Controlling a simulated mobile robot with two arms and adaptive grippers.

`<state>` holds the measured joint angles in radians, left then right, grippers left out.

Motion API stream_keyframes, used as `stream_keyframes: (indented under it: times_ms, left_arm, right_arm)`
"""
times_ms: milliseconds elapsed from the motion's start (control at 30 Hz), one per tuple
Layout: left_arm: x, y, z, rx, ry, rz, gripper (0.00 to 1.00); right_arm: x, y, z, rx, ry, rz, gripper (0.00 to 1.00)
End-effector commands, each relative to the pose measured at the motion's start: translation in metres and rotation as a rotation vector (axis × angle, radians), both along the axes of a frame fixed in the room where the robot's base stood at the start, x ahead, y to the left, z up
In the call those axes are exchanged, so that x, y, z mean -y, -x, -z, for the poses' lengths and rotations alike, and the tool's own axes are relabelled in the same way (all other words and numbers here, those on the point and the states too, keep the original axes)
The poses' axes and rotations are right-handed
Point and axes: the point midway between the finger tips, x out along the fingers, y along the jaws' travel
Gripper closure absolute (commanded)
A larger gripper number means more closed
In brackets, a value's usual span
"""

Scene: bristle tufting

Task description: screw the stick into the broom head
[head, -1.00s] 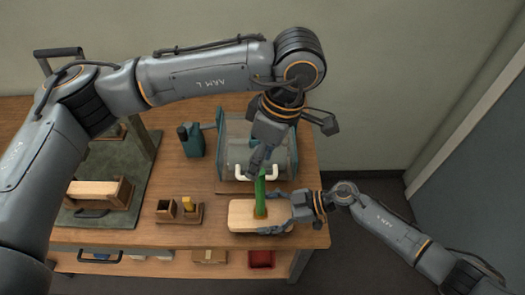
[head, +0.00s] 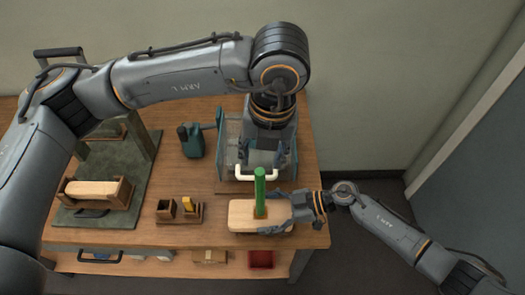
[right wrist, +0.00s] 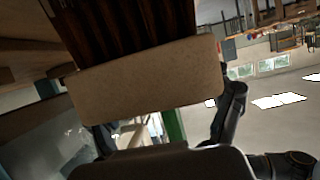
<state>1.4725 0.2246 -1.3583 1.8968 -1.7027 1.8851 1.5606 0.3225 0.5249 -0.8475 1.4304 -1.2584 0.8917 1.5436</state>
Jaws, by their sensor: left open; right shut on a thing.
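The green stick (head: 260,192) stands upright on the pale wooden broom head (head: 240,217), its lower end at the block's top face. Whether its thread is engaged cannot be seen. My right gripper (head: 289,213) is shut on the right end of the broom head, near the table's front right edge. In the right wrist view the broom head (right wrist: 150,82) shows close up with dark bristles (right wrist: 130,30), and part of the green stick (right wrist: 174,126) shows below it. My left gripper (head: 265,160) is open and empty, just behind and above the stick's top, with its fingers pointing down.
A small wooden holder (head: 180,212) and a green mat (head: 85,215) with a wooden block (head: 97,189) lie farther left. A red box (head: 261,260) sits on the lower shelf.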

Motion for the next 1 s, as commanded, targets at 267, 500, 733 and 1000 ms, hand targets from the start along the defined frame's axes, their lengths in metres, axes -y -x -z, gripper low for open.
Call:
stream_keyframes:
  times_ms: [267,500,733,1000]
  left_arm:
    - [0.000,0.002,-0.004,0.057,0.073,-0.387,0.54]
    - [0.000,0.002,-0.005,0.071,0.094,-0.490,0.54]
    - [0.000,0.002,-0.005,0.071,0.093,-0.492,0.54]
    - [-0.001,0.000,0.011,0.068,0.092,-0.492,0.54]
  right_arm:
    - [0.000,0.001,0.000,-0.002,0.000,-0.001,1.00]
    - [0.000,0.001,0.000,-0.002,0.000,-0.001,1.00]
    - [0.000,0.001,0.000,-0.001,0.000,-0.002,1.00]
    - [0.000,0.001,0.000,-0.001,0.000,-0.002,1.00]
